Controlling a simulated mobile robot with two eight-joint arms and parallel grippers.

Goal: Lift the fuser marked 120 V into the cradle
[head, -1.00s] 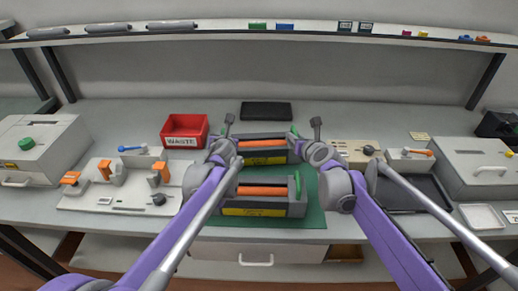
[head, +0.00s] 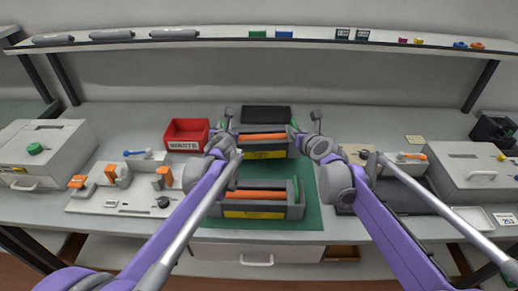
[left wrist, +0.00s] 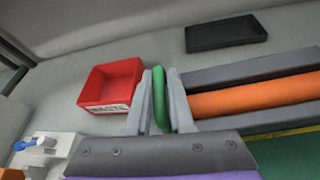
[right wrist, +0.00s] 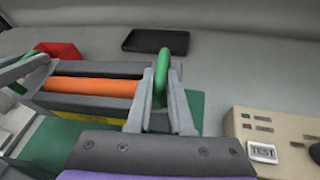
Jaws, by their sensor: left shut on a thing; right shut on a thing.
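A grey fuser (head: 263,153) with an orange roller and a yellow label hangs between my grippers, at the back of the green mat. My left gripper (left wrist: 160,100) is shut on its left green handle (left wrist: 159,84). My right gripper (right wrist: 161,95) is shut on its right green handle (right wrist: 163,64). A second, similar fuser (head: 250,212) sits on the mat nearer to me. The label print is too small to read, so I cannot tell which one is marked 120 V. A flat black tray-like piece (head: 265,112) lies behind the held fuser; I cannot tell whether it is the cradle.
A red WASTE bin (head: 187,146) stands left of the held fuser. A white board with orange clamps (head: 113,200) lies further left. A beige panel with a TEST label (right wrist: 255,125) is on the right. The green mat (head: 312,215) is bare beside the near fuser.

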